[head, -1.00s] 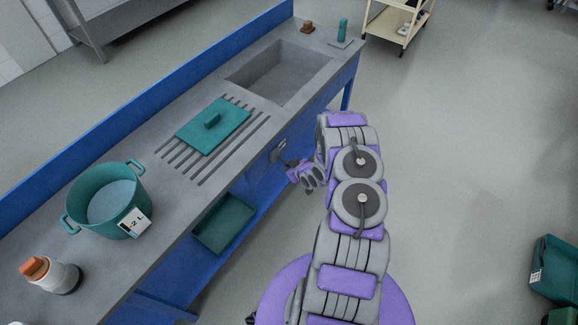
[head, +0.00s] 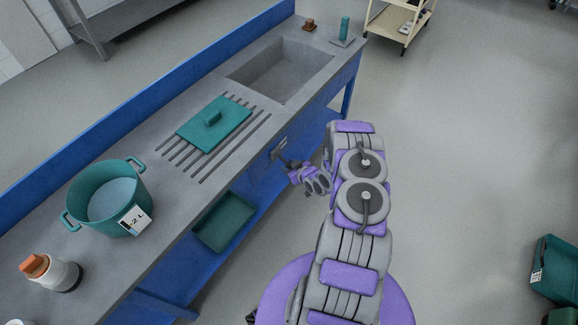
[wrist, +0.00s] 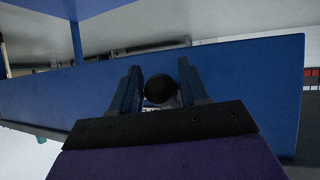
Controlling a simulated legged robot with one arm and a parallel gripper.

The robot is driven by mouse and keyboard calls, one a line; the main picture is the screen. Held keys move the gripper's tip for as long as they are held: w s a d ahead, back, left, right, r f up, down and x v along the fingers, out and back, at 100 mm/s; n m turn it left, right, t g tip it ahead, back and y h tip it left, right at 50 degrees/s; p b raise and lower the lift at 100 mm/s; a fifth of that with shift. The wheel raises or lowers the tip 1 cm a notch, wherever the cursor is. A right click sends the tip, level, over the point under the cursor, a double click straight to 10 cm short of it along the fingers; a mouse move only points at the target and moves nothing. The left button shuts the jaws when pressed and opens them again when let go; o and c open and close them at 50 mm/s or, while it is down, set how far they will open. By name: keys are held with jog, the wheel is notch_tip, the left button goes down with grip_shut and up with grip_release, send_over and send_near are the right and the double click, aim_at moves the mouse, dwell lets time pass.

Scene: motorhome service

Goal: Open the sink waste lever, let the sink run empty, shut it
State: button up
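The sink (head: 284,70) is a grey rectangular basin in the bench top; I cannot make out any water in it. A dark round knob (wrist: 160,89), apparently the waste lever's end, sits between the two fingers of my gripper (wrist: 161,85) in the wrist view. The fingers stand apart on either side of the knob; I cannot tell whether they press on it. In the head view my gripper (head: 281,160) is at the bench's front face, below the drainer, beside a small grey plate (head: 280,146). The lever's angle is hidden.
A teal board (head: 213,125) lies on the drainer grooves. A teal pot (head: 105,198) labelled 2 L and a white bottle (head: 52,273) with an orange cap stand nearer. A teal tray (head: 224,221) sits on the lower shelf. The floor on the right is mostly clear.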

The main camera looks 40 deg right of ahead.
jog(key=shift+o, duration=1)
jog(key=shift+d+r, duration=0.1)
jog(key=shift+r, duration=0.15)
jog(key=p+v, duration=0.2)
jog(key=v, duration=1.5)
jog(key=shift+p, duration=0.4)
jog(key=shift+s, duration=0.1)
